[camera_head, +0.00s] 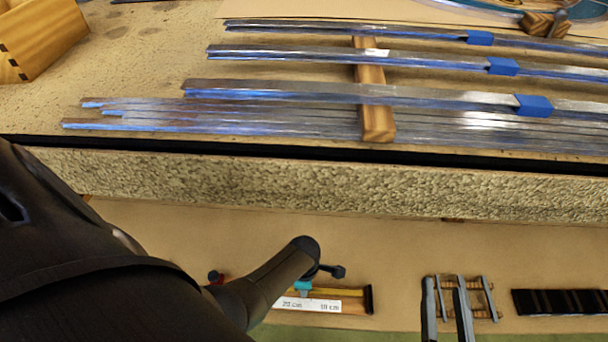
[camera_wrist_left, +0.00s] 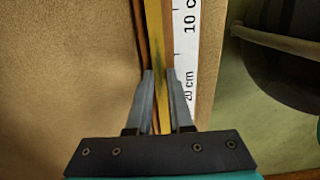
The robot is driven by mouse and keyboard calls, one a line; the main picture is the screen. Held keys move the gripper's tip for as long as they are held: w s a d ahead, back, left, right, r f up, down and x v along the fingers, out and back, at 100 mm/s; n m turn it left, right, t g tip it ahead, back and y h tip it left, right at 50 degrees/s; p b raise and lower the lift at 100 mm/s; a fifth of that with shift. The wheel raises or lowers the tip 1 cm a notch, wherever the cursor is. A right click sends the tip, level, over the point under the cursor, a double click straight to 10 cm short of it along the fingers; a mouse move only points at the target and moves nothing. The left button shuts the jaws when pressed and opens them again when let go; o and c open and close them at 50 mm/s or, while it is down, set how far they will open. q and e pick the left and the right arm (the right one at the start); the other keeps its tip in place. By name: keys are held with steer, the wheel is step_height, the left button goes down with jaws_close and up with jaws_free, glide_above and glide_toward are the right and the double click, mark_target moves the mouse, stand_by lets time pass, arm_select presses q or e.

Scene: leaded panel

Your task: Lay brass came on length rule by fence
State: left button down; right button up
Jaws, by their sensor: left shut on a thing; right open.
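The brass came (camera_wrist_left: 155,35) is a thin yellow strip running lengthwise between the wooden fence (camera_wrist_left: 139,30) and the white scale of the length rule (camera_wrist_left: 186,50) in the left wrist view. My left gripper (camera_wrist_left: 160,73) is shut on the came. I cannot tell whether the came touches the rule's bed. In the head view the rule (camera_head: 318,305) lies at the bottom centre, with the yellow came (camera_head: 342,292) along it. My left arm hides its left part and most of that gripper. My right gripper (camera_head: 445,283) is open and empty, over a small wooden rack.
The small wooden rack (camera_head: 489,300) with grey bars stands right of the rule, and a black slotted block (camera_head: 560,302) lies further right. A raised shelf edge (camera_head: 260,182) crosses behind. Long metal cames (camera_head: 290,88) with blue blocks lie on it, beside a wooden box (camera_head: 38,38).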

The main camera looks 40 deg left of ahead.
arm_select(q)
steer(key=shift+f, duration=0.2)
steer(key=c, duration=0.7)
jaws_free()
steer(key=shift+c, duration=0.2)
